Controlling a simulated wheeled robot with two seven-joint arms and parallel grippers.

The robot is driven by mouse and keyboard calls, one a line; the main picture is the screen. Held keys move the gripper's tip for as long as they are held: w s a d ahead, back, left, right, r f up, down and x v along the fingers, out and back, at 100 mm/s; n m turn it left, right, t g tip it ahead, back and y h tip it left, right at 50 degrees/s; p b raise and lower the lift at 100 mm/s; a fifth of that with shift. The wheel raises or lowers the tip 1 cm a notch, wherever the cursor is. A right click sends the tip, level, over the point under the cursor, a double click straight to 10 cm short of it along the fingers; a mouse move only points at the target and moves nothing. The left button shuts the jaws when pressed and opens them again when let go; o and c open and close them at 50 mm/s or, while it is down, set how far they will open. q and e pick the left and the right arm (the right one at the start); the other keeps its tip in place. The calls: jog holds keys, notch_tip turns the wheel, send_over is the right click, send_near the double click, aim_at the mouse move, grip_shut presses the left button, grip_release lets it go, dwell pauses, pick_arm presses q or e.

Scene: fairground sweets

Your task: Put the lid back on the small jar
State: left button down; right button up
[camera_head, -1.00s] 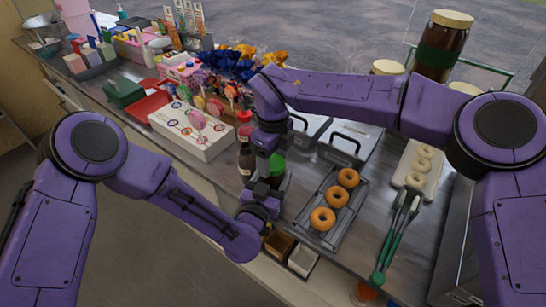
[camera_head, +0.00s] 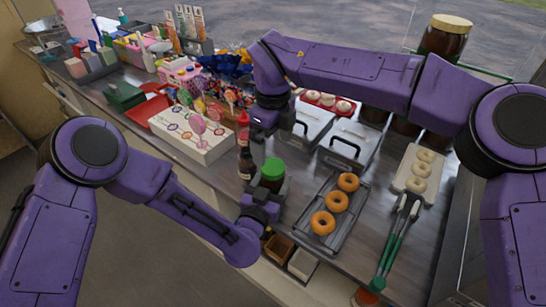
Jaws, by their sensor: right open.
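The small jar (camera_head: 270,185) is dark and stands upright at the counter's front edge, left of the donut tray. The green lid (camera_head: 273,168) sits on top of its mouth and looks level; I cannot tell how tightly it is seated. My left gripper (camera_head: 268,193) is low at the jar's front, with its jaws around the jar body and partly hiding it. My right gripper (camera_head: 258,132) is open and empty, above and behind the jar, apart from the lid.
A dark bottle (camera_head: 245,160) and a red-capped bottle (camera_head: 243,125) stand close left of the jar. A tray (camera_head: 318,238) of donuts lies to the right, with tongs (camera_head: 392,245) beyond it. A white lollipop box (camera_head: 205,150) is on the left.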

notch_tip(320, 180, up, 5)
jog(key=shift+r, duration=0.2)
pick_arm(q)
jog(key=shift+c, duration=0.2)
grip_release()
jog(key=shift+s+a, duration=0.1)
jog(key=shift+s, duration=0.15)
pick_arm(e)
notch_tip(320, 180, down, 3)
jog(key=b, duration=0.3)
jog(key=shift+f, duration=0.2)
pick_arm(q)
jog(key=v, duration=1)
